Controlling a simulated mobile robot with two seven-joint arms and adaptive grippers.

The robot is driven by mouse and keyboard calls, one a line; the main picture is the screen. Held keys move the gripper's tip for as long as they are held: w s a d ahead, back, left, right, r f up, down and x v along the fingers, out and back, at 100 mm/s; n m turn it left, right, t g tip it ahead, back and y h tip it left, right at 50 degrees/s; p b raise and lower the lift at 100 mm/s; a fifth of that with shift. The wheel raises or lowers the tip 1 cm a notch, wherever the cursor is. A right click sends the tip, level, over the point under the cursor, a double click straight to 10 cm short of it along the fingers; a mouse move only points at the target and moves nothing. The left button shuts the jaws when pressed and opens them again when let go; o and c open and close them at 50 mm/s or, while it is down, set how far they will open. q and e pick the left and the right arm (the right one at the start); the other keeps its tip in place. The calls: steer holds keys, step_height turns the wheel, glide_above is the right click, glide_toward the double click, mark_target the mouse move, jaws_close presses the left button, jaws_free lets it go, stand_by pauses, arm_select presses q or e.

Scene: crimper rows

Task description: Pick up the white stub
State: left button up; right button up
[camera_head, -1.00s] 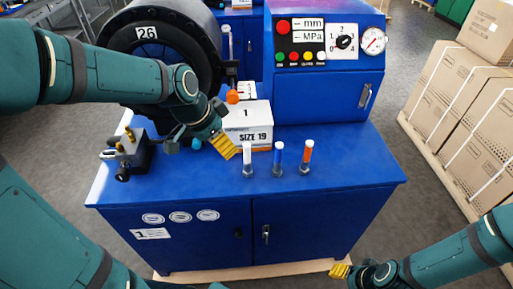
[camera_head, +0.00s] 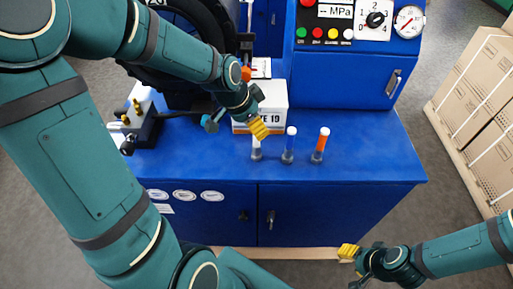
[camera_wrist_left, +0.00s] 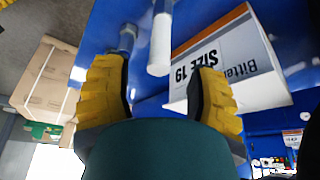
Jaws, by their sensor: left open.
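The white stub (camera_head: 256,143) stands upright in a dark grey base on the blue cabinet top (camera_head: 375,165), partly hidden by my left gripper in the head view. My left gripper (camera_head: 259,129) is open, just above and behind the stub's top. In the left wrist view the white stub (camera_wrist_left: 161,42) shows upside down in the gap between the yellow fingers (camera_wrist_left: 160,95), clear of both. My right gripper (camera_head: 348,250) is at the lower right, away from the stubs; its finger gap does not show clearly.
A blue stub (camera_head: 290,143) and an orange stub (camera_head: 321,144) stand in a row to the right. A white SIZE 19 box (camera_head: 275,98) is close behind the white stub. A black fitting with brass parts (camera_head: 138,128) is at left. The cabinet top's right side is clear.

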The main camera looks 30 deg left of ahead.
mark_target(256, 143)
arm_select(q)
steer(key=x, duration=0.3)
steer(key=b+x, duration=0.1)
steer(key=x, duration=0.1)
steer(key=shift+s+f, duration=0.2)
steer(key=shift+f, duration=0.05)
jaws_close()
